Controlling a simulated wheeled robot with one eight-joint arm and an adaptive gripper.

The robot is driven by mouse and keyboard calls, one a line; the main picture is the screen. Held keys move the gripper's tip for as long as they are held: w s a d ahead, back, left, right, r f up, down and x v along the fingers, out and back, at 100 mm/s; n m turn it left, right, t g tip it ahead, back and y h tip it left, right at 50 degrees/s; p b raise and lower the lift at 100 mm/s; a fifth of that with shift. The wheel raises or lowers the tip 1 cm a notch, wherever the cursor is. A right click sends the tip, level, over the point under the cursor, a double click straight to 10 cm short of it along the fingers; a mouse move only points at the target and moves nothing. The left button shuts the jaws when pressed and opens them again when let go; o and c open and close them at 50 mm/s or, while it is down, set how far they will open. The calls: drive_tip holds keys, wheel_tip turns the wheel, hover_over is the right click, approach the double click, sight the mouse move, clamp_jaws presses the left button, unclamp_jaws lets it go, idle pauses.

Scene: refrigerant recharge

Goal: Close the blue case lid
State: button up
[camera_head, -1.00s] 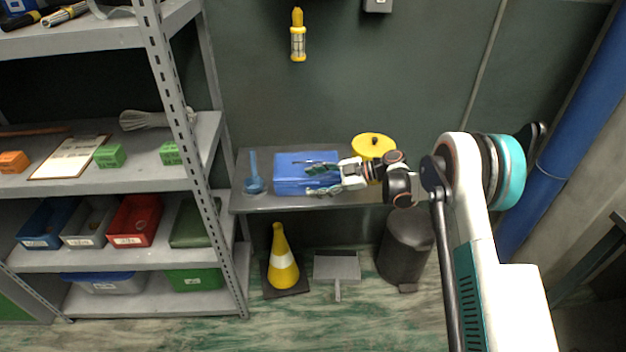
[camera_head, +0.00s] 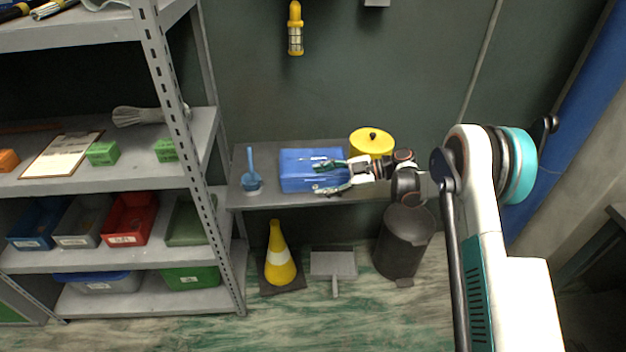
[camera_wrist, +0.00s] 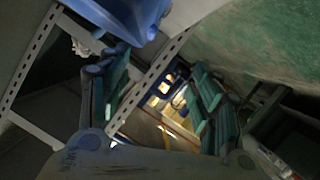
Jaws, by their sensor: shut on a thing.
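The blue case (camera_head: 297,182) stands on the grey bench against the wall in the head view. Its upper face looks flat and near level, but I cannot tell whether the lid is fully down. My gripper (camera_head: 319,178) reaches in from the right, with its fingers spread over the right part of the case. In the wrist view the two teal fingers stand apart, and a blue surface (camera_wrist: 122,18) fills the top left.
A blue scoop-like tool (camera_head: 251,180) stands left of the case. A yellow round container (camera_head: 372,142) stands behind my wrist. A grey shelf unit (camera_head: 172,95) rises at the left. A traffic cone (camera_head: 279,255), dustpan (camera_head: 334,263) and dark bin (camera_head: 404,243) are below the bench.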

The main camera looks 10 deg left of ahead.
drive_tip(key=d, duration=1.3)
drive_tip(key=shift+d+f, duration=0.25)
drive_tip(key=shift+f, duration=0.1)
idle(0.4)
drive_tip(key=shift+s, duration=0.1)
drive_tip(key=v, duration=1.2)
drive_tip(key=shift+d, duration=0.15)
drive_tip(key=shift+r, duration=0.1)
drive_tip(key=shift+r+m, duration=0.1)
drive_tip(key=shift+m, duration=0.2)
